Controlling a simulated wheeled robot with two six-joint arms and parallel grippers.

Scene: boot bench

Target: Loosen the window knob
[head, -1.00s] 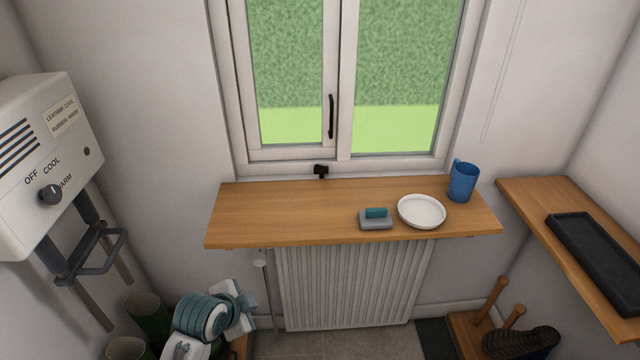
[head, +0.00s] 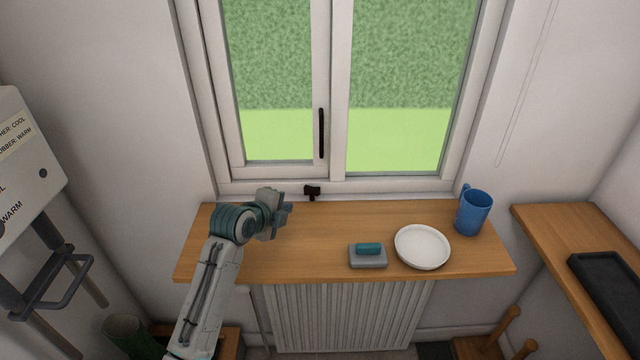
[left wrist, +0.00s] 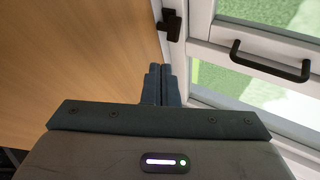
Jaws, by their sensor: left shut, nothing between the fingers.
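The window knob (head: 312,191) is a small black piece low on the white window frame, just above the back edge of the wooden sill. It also shows in the left wrist view (left wrist: 171,25), ahead of the fingers. My left gripper (head: 284,212) is over the sill, a little left of the knob and apart from it. Its fingers (left wrist: 161,84) are together and empty, pointing toward the knob. A black window handle (head: 321,133) stands upright on the sash; it shows in the left wrist view (left wrist: 270,60) too. My right gripper is in neither view.
On the wooden sill (head: 300,262) are a grey block with a teal top (head: 368,256), a white dish (head: 422,247) and a blue mug (head: 474,212), all right of my gripper. A white heater box (head: 28,165) hangs at left. A shelf with a black tray (head: 606,290) is at right.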

